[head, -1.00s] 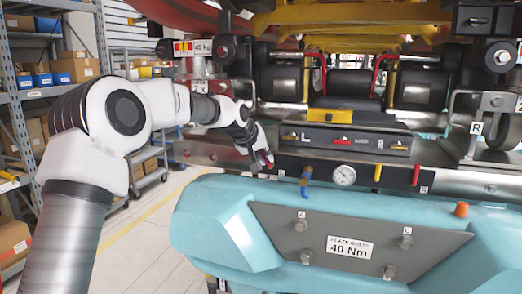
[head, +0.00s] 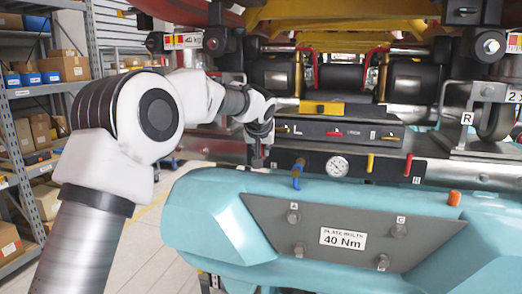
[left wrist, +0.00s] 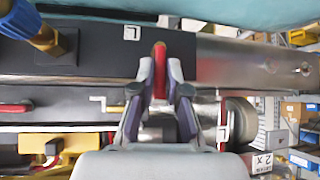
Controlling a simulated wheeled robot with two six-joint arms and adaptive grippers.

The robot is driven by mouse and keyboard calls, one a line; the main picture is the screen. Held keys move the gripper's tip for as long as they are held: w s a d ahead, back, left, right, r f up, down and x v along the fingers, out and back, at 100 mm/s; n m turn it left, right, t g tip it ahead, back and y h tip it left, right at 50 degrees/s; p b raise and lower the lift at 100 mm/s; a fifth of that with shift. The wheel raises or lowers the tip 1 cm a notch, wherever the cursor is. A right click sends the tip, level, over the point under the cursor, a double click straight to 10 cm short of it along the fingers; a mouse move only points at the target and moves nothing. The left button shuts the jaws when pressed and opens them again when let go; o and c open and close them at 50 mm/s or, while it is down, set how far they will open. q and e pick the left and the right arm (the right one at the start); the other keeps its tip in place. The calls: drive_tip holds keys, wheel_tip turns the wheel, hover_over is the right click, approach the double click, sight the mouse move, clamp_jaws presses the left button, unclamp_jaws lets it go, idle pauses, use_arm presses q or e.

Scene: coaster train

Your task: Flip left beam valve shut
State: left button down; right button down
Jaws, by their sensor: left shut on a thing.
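The left beam valve's red handle (left wrist: 159,55) shows in the left wrist view, by a small L label on the dark valve panel (left wrist: 95,70). My left gripper (left wrist: 160,80) is shut on this handle, with one finger on each side. In the head view my left gripper (head: 258,160) points down at the left end of the dark panel (head: 317,165). The handle is hidden there behind the fingers. My right gripper is in neither view.
Right of my gripper are a blue-handled valve (head: 298,172), a round gauge (head: 337,166), a yellow lever (head: 370,163) and a red lever (head: 408,165). The teal body (head: 205,200) lies just below the panel. A shelf rack (head: 92,40) stands at far left.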

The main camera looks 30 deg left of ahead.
use_arm(q)
drive_tip(key=c, duration=1.2)
unclamp_jaws()
drive_tip(key=shift+c, duration=0.2)
drive_tip(key=shift+o, duration=0.3)
drive_tip(key=shift+w+f, duration=0.1)
drive_tip(key=shift+w, duration=0.05)
drive_tip(key=v, duration=1.1)
drive_tip(key=shift+s+r, duration=0.25)
drive_tip(key=shift+s, duration=0.05)
drive_tip(key=shift+d, duration=0.1)
